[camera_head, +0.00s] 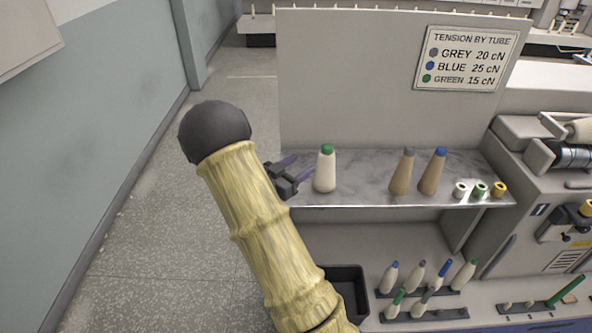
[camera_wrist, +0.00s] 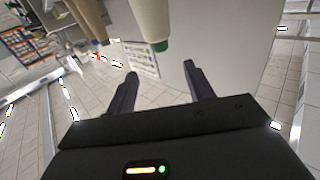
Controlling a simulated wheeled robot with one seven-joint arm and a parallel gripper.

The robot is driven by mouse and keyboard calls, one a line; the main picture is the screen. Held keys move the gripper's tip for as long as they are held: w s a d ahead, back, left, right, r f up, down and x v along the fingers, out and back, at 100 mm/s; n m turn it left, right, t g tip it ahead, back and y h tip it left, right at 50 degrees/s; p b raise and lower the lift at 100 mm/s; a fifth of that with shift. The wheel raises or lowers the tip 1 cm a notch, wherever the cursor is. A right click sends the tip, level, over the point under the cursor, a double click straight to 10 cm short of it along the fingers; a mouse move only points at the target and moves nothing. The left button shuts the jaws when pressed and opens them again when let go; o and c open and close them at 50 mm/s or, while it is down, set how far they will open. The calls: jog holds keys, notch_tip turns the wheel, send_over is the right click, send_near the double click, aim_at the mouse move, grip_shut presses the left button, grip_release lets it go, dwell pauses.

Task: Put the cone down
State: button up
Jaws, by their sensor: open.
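A cream cone with a green tip (camera_head: 325,170) stands upright on the marbled metal shelf (camera_head: 370,165), near its left end. My gripper (camera_head: 287,172) is just left of this cone, its fingers open and apart from it. In the wrist view the green-tipped cone (camera_wrist: 151,22) shows beyond the fingertips, and nothing is between the open fingers of my gripper (camera_wrist: 160,78).
Two tan cones, grey-tipped (camera_head: 402,172) and blue-tipped (camera_head: 432,172), stand further right on the shelf. Several small rings (camera_head: 480,190) lie at its right end. A tension sign (camera_head: 466,59) hangs on the back panel. Below are a black bin (camera_head: 348,285) and pegged bobbins (camera_head: 425,280).

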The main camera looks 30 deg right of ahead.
jog(key=w+a+f+n+t+y, duration=0.1)
jog(key=a+n+t+y, duration=0.55)
jog(key=a+y, duration=0.8)
jog(key=s+a+n+g+y, duration=0.1)
jog(key=s+a+n+g, duration=0.2)
jog(key=s, duration=0.6)
jog(key=s+a+n+g+y, duration=0.2)
jog(key=s+a+n+g, duration=0.2)
jog(key=s, duration=0.6)
jog(key=shift+n+g, duration=0.45)
jog(key=shift+n, duration=0.4)
jog(key=shift+w+f, duration=0.1)
jog(key=shift+c, duration=0.2)
